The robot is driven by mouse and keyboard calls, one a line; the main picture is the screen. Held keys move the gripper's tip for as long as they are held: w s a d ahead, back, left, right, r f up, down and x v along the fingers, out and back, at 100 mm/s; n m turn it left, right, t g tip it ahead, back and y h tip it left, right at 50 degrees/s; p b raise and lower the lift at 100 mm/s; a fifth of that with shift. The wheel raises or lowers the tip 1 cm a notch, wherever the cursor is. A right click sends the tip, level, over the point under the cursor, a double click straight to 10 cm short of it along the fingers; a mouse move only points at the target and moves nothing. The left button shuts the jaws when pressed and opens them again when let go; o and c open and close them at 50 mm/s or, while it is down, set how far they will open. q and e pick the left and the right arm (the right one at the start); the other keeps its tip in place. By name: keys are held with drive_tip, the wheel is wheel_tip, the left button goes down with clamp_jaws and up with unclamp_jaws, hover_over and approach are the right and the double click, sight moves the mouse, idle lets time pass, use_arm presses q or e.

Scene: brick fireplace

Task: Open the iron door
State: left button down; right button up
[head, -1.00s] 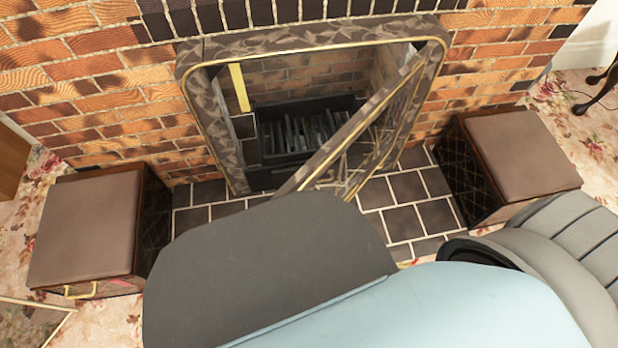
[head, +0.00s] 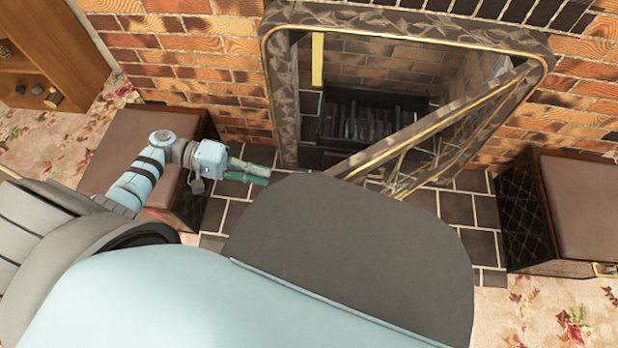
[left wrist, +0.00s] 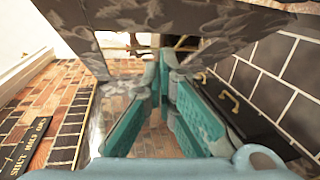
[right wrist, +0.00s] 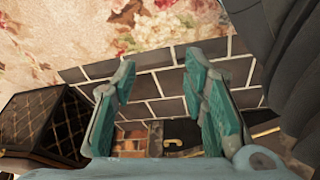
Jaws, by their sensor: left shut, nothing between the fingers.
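The iron door (head: 432,122) has a grey leaf-patterned rim with gold trim. It stands ajar, swung out from the right side of the matching fireplace frame (head: 285,110); its lower part is hidden behind my own body. My left gripper (head: 262,174) is shut and empty, left of the door's free edge and in front of the frame's lower left side, apart from the door. In the left wrist view its fingertips (left wrist: 165,62) meet beneath a patterned rim (left wrist: 140,12). My right gripper (right wrist: 158,75) is open and empty over dark tiles; the head view does not show it.
A grate (head: 370,115) sits inside the brick firebox. Padded boxes stand at the left (head: 160,130) and right (head: 575,200) of the dark tiled hearth (head: 455,208). A wooden shelf (head: 45,45) is at the far left. Floral carpet surrounds the hearth.

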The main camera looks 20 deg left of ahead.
use_arm(q)
wheel_tip(320, 180, up, 7)
drive_tip(key=m+h, duration=0.2)
drive_tip(key=h, duration=0.1)
drive_tip(key=d, duration=1.2)
drive_tip(key=shift+s+r, duration=0.25)
drive_tip(key=shift+s, duration=0.1)
use_arm(e)
drive_tip(key=shift+w+a+r, duration=0.1)
drive_tip(key=shift+w+r, duration=0.2)
drive_tip(key=shift+r, duration=0.2)
